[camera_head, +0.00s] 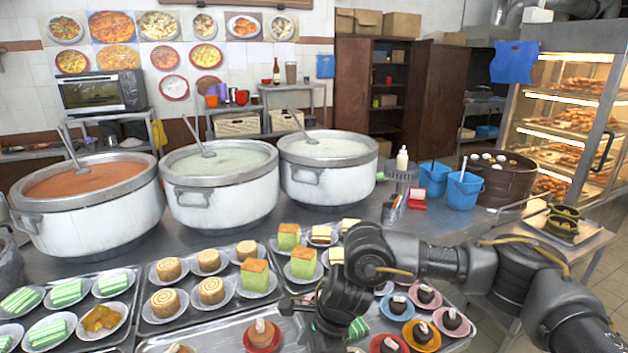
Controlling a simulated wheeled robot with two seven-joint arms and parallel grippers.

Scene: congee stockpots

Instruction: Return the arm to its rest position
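My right arm comes in from the right and bends down over the dessert trays. Its gripper (308,308) is low over the front tray, close to the small plates. Its fingers are dark and partly hidden by the wrist, so I cannot tell whether they are open or shut. A green striped piece (357,328) shows beside the wrist; I cannot tell whether it touches the gripper. My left gripper is not in view.
Three large stockpots, one with orange congee (88,205) and two pale ones (222,190) (328,170), stand behind the trays. Metal trays (146,328) of plated desserts fill the front. Blue buckets (462,191), a dark steamer (508,185) and a lit display case (597,135) stand right.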

